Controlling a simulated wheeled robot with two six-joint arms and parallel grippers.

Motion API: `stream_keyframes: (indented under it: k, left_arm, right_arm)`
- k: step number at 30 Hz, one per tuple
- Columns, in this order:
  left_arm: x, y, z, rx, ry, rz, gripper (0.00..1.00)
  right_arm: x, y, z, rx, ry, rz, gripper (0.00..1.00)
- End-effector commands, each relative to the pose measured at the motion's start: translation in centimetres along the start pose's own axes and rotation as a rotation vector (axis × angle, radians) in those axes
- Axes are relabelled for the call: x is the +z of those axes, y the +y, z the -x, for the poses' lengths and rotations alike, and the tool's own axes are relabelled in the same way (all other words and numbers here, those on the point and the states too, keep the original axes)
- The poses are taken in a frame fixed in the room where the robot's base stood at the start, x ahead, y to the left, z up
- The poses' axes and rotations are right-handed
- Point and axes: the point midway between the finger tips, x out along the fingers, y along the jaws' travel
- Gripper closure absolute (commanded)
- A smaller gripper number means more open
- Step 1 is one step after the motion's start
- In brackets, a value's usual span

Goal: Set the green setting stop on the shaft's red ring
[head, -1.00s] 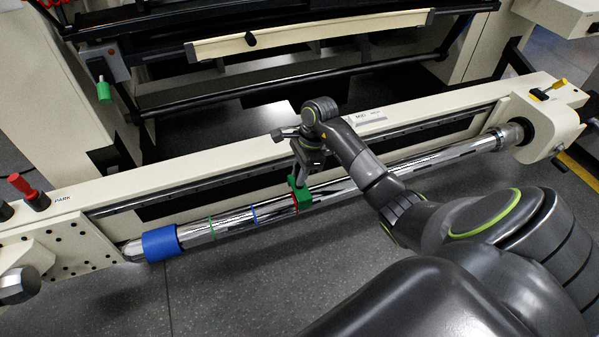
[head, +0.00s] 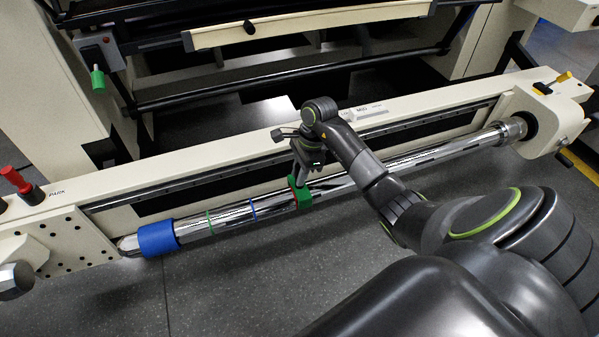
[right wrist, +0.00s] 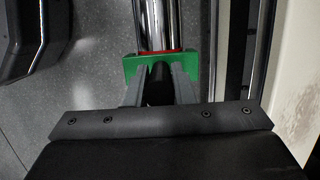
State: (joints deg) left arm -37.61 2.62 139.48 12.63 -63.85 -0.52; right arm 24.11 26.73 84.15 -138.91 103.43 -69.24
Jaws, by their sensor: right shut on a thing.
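The bright metal shaft (head: 400,164) runs diagonally along the cream beam. The green setting stop (head: 304,197) is a small block at the shaft, between the fingers of my right gripper (head: 299,180). In the right wrist view the gripper (right wrist: 160,82) is shut on the green stop (right wrist: 194,68), which lies across the shaft (right wrist: 158,22). A thin strip of the red ring (right wrist: 160,50) shows along the stop's far edge; the rest is hidden. I cannot tell whether the stop touches the shaft. My left gripper is not in view.
A blue collar (head: 158,239) sits near the shaft's left end, with a green ring (head: 209,223) and a blue ring (head: 253,210) to its right. The cream beam (head: 230,152) runs behind the shaft. Bare grey floor (head: 235,285) lies in front.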

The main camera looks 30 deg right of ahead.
Motion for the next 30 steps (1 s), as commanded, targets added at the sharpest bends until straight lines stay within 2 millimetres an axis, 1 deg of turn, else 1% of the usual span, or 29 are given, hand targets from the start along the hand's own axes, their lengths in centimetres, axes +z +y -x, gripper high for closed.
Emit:
stream_keyframes:
  k: [7, 8, 12, 13, 20, 23, 26, 29, 30]
  left_arm:
    - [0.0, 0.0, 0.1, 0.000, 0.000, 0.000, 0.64]
    - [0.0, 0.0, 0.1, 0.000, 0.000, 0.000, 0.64]
    - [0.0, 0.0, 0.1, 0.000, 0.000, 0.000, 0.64]
    - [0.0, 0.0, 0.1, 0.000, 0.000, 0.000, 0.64]
    - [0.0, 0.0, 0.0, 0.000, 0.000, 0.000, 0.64]
    - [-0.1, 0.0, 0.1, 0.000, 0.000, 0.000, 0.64]
    - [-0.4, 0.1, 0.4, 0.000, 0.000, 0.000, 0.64]
    - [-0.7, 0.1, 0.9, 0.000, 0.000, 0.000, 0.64]
    - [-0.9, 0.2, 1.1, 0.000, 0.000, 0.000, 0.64]
  right_arm:
    - [0.0, 0.0, 0.1, 0.000, 0.000, 0.000, 1.00]
    - [0.0, 0.0, 0.1, 0.000, 0.000, 0.000, 0.74]
    - [0.0, 0.0, 0.1, 0.000, 0.000, 0.000, 0.56]
    - [0.0, 0.0, 0.1, 0.000, 0.000, 0.000, 0.53]
    - [0.0, 0.0, 0.0, 0.001, 0.000, -0.001, 0.53]
    - [0.0, 0.0, 0.4, 0.000, 0.001, -0.001, 0.53]
    - [0.0, -0.1, 1.6, -0.001, 0.001, 0.000, 0.53]
    - [0.0, -0.1, 3.6, -0.003, 0.003, 0.000, 0.53]
    - [0.0, -0.1, 4.5, -0.003, 0.002, 0.001, 0.53]
